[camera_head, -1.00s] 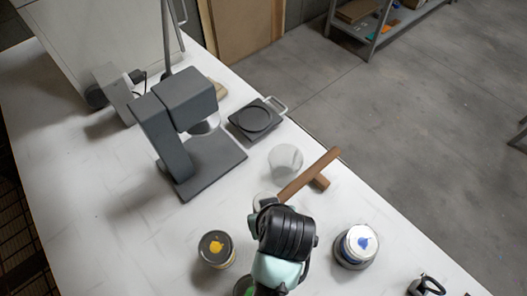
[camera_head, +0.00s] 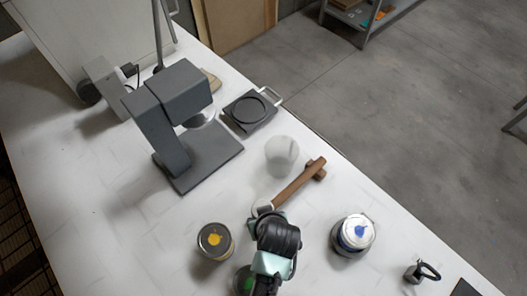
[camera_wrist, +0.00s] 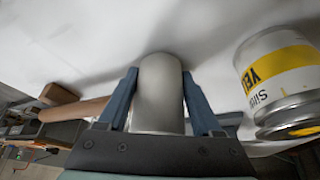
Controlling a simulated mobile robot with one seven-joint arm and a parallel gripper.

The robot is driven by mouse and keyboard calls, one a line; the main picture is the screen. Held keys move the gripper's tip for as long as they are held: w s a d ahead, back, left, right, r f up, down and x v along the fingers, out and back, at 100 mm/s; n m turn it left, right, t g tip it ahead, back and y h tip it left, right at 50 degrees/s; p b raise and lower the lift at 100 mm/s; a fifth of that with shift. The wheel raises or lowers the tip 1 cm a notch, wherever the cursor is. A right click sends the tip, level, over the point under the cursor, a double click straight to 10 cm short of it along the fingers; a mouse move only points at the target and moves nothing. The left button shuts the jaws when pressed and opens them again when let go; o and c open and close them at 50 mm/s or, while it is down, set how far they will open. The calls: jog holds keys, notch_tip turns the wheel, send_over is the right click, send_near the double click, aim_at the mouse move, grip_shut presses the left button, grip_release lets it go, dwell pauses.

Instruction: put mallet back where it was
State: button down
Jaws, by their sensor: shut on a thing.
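The mallet has a brown wooden handle (camera_head: 296,187) and a pale grey cylindrical head (camera_wrist: 160,92). My gripper (camera_wrist: 163,88) is shut on the grey head, with one blue finger on each side. In the head view the mallet's head is mostly hidden by my wrist, and the handle points up and right. The far end of the handle is at a small brown block (camera_head: 317,167) near the table's far edge. In the wrist view the handle (camera_wrist: 75,110) runs left toward that block (camera_wrist: 58,94). I cannot tell whether handle and block touch.
A translucent cup (camera_head: 281,155) stands close beside the handle. A yellow-marked can (camera_head: 215,242) is left of my gripper, a blue-marked can (camera_head: 355,236) right, and a green-marked can (camera_head: 243,280) partly hidden below. A grey stand (camera_head: 180,125) and scale (camera_head: 250,109) are further back.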

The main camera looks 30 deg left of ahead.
jog(key=shift+f, duration=0.1)
jog(key=shift+c, duration=0.3)
grip_release()
